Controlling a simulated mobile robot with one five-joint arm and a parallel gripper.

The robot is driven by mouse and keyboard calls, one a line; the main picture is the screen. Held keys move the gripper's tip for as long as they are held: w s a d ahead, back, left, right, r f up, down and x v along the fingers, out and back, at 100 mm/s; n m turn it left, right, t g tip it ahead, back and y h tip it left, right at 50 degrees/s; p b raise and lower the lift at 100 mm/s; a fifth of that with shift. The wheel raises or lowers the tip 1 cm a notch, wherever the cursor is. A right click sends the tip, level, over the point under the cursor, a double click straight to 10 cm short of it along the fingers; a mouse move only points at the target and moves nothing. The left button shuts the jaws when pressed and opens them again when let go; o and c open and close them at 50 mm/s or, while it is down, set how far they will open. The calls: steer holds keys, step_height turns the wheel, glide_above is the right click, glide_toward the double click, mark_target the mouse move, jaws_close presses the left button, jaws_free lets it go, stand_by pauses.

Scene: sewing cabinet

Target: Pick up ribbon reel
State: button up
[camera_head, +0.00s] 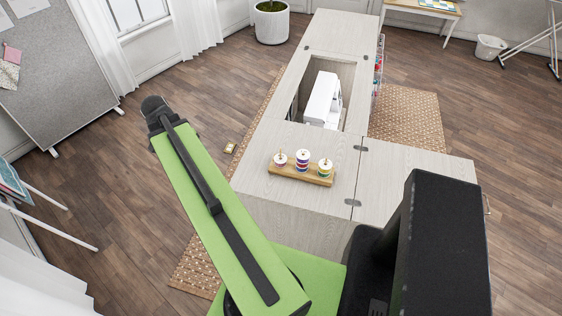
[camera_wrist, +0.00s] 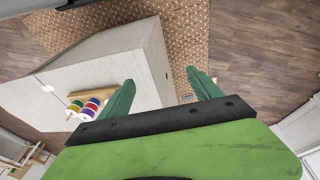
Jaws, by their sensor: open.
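Several ribbon reels sit on pegs of a wooden stand (camera_head: 303,178) on the pale cabinet top in the head view. The left reel (camera_head: 281,159) is white and purple, the middle stack (camera_head: 302,158) is white and blue with red, and the right stack (camera_head: 325,166) shows several colours. The reels (camera_wrist: 83,108) also show small at the left of the wrist view. I cannot tell which reel is meant. My gripper (camera_wrist: 160,80) is open and empty, its green fingers apart from the reels. It is not clear in the head view.
The cabinet (camera_head: 270,212) has a recess holding a white sewing machine (camera_head: 322,100). A woven rug (camera_head: 415,120) lies beneath it. A small box (camera_head: 230,147) lies on the floor left of the cabinet. Bare cabinet top surrounds the stand.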

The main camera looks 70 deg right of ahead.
steer(key=s+d+m+g, duration=0.2)
steer(key=s+d+m, duration=0.8)
steer(key=s+d, duration=0.75)
steer(key=b, duration=1.2)
glide_toward(280, 158)
steer(key=shift+h, duration=0.3)
steer(key=x, duration=0.4)
steer(key=shift+w+a+f, duration=0.15)
steer(key=shift+w+f, duration=0.2)
steer(key=shift+f, duration=0.05)
steer(key=shift+s+f, duration=0.1)
steer(key=shift+f, duration=0.05)
steer(key=b+x, duration=0.4)
steer(key=x, duration=0.1)
steer(key=shift+s+b, duration=0.15)
steer(key=shift+b, duration=0.2)
steer(key=c, duration=1.4)
steer(key=shift+r+p, duration=0.3)
steer(key=shift+p, duration=0.05)
